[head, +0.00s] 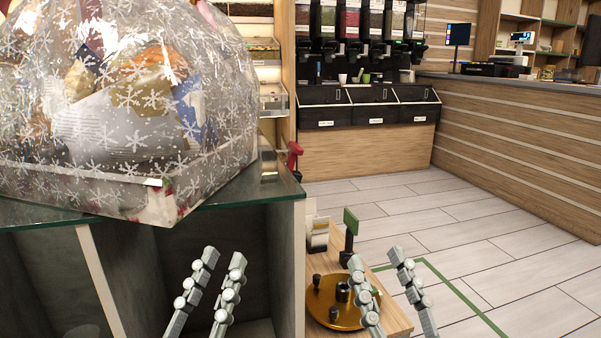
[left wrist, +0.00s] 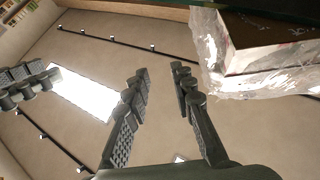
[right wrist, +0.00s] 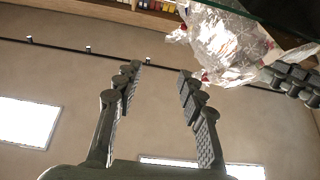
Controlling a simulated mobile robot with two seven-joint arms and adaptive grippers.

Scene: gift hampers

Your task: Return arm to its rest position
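My left gripper (head: 224,262) is in front of the open dark cabinet in the head view, low in the picture. Its two fingers are apart with nothing between them; they also show in the left wrist view (left wrist: 158,75). My right gripper (head: 377,262) is further right, in front of the low wooden table. Its fingers are apart and empty, as the right wrist view (right wrist: 158,75) also shows. Both point upward. The wrapped gift hamper (head: 125,110), in clear film with white snowflakes, stands on the glass counter top, above and left of both grippers.
The glass counter edge (head: 250,200) lies just beyond and above the left gripper. A low wooden table (head: 398,322) carries a round golden device (head: 325,312) behind the right gripper. Light tiled floor (head: 480,215) is open to the right. Dispensers (head: 350,22) stand at the back.

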